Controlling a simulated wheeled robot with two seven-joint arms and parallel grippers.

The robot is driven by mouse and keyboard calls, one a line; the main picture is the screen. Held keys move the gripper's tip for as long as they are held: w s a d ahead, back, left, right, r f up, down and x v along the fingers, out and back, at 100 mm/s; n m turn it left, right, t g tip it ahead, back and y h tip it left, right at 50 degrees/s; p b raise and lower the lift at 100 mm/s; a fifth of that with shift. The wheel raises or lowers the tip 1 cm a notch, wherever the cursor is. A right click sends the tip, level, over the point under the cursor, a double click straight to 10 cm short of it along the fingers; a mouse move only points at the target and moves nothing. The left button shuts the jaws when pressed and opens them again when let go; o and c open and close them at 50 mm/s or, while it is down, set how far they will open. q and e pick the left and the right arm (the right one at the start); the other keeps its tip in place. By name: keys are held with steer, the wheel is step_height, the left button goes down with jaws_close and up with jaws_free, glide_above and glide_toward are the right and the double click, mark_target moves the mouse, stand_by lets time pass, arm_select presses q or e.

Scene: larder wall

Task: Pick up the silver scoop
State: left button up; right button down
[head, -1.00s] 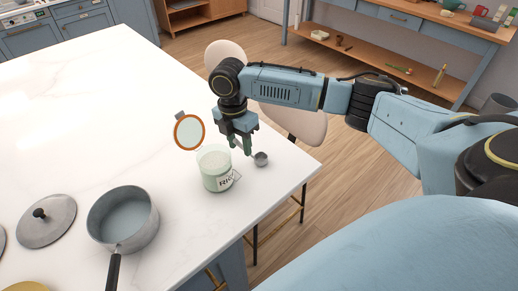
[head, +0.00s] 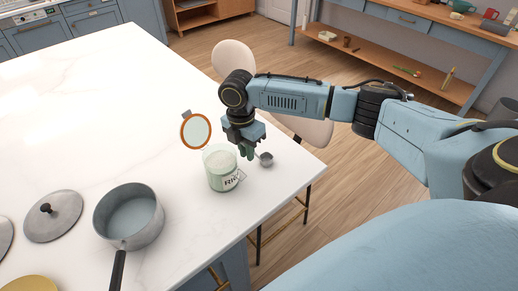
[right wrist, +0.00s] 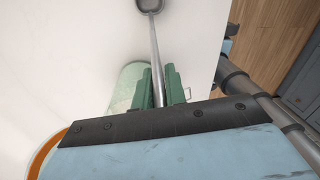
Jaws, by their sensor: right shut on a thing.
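The silver scoop (head: 266,159) lies on the white counter just right of the glass rice jar (head: 221,172). My right gripper (head: 246,152) is low over the counter beside the jar. In the right wrist view its green fingers (right wrist: 159,88) are shut on the scoop's thin handle (right wrist: 155,55), with the bowl (right wrist: 149,5) at the top edge, partly cut off. The scoop seems to rest on the counter; I see no clear gap under it. My left gripper is not in view.
The jar's orange-rimmed lid (head: 196,131) stands open at its back left, near my right gripper. A grey saucepan (head: 129,214) and a pot lid (head: 53,216) are to the left. The counter's right edge and a pale stool (head: 233,58) are close by.

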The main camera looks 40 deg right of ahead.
step_height(320, 180, up, 10)
steer(key=shift+r, duration=0.1)
stand_by(0.4)
steer(key=shift+a+f, duration=0.1)
steer(key=shift+f, duration=0.1)
stand_by(1.0)
